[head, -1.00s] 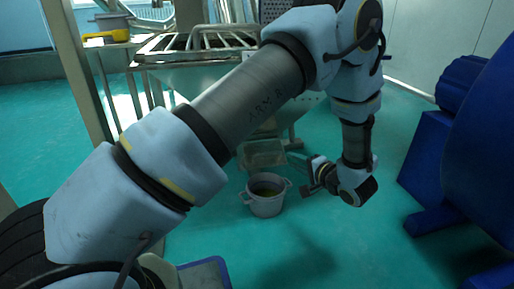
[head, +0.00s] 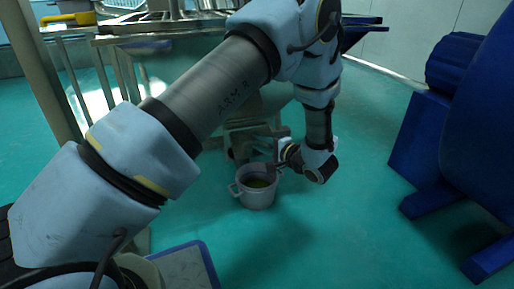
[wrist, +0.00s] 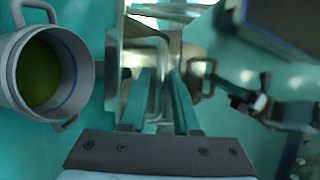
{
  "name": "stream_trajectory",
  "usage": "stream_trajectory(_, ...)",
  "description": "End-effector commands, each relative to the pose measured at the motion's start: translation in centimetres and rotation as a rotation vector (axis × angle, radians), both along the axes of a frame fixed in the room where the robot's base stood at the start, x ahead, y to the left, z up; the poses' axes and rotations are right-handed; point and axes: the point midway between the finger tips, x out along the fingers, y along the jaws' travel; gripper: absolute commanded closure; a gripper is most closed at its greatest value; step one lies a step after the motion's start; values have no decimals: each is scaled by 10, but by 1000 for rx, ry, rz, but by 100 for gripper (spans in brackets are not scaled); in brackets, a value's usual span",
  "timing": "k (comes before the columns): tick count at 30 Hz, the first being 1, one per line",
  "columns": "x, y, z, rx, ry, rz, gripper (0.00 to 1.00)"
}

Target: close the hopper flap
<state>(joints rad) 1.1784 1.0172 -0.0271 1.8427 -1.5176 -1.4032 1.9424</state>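In the wrist view, a metal plate (wrist: 112,75) with a bent bar handle (wrist: 152,42) stands ahead of my fingers; it looks like the hopper flap, but I cannot be sure. My gripper (wrist: 162,75) has its two fingers apart, with a narrow gap between them. The bar passes close to the left finger; I cannot tell whether they touch. In the head view my gripper (head: 274,166) is low, beside the pot's rim and below the metal machine (head: 170,45). My arm hides much of the machine's outlet there.
A grey two-handled pot (head: 257,198) with greenish contents stands on the floor; it also shows in the wrist view (wrist: 83,75). A blue machine (head: 425,150) stands at the right. A yellow tool (head: 70,18) lies at the back left. The teal floor between pot and blue machine is clear.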

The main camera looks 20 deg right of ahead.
Motion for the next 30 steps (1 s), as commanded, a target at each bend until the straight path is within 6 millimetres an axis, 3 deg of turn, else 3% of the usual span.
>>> stream_trajectory(13, 11, 3, -1, 1, 0, 0, 70)
stream_trajectory(21, 11, 3, -2, 0, 0, 0, 100)
stream_trajectory(30, 11, 3, -1, 0, 0, 0, 100)
